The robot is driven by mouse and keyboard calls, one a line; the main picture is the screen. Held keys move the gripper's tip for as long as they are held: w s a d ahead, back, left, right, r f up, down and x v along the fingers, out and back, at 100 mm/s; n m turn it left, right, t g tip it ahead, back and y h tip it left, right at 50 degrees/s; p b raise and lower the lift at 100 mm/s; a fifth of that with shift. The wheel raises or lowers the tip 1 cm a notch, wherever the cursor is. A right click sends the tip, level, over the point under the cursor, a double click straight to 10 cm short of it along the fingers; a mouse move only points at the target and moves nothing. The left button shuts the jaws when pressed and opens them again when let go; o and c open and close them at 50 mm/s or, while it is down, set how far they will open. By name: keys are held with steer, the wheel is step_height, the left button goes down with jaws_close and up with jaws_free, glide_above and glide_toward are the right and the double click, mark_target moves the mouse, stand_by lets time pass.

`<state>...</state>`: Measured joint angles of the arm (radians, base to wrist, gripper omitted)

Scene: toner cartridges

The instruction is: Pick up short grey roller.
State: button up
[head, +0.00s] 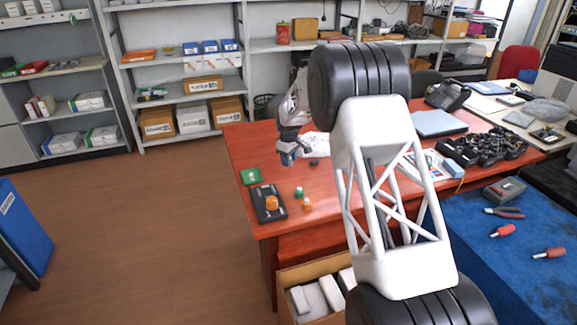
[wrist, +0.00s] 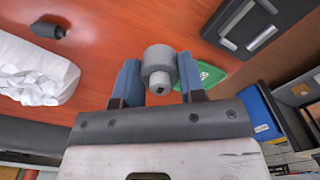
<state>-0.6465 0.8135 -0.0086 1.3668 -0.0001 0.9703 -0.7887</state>
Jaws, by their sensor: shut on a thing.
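My gripper (wrist: 157,82) is shut on a short grey roller (wrist: 158,60), which sits between the two blue fingers in the wrist view. The roller has a wide grey body and a narrower end with a dark hole facing the camera. In the head view my gripper (head: 287,158) is over the far left part of the red table (head: 245,150), and the roller in it is hard to make out. How far the roller is from the table top is not clear.
A small dark roller (wrist: 48,30) lies near a crumpled white bag (wrist: 35,75).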

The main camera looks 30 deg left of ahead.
steer(key=shift+r, duration=0.3)
stand_by(0.5)
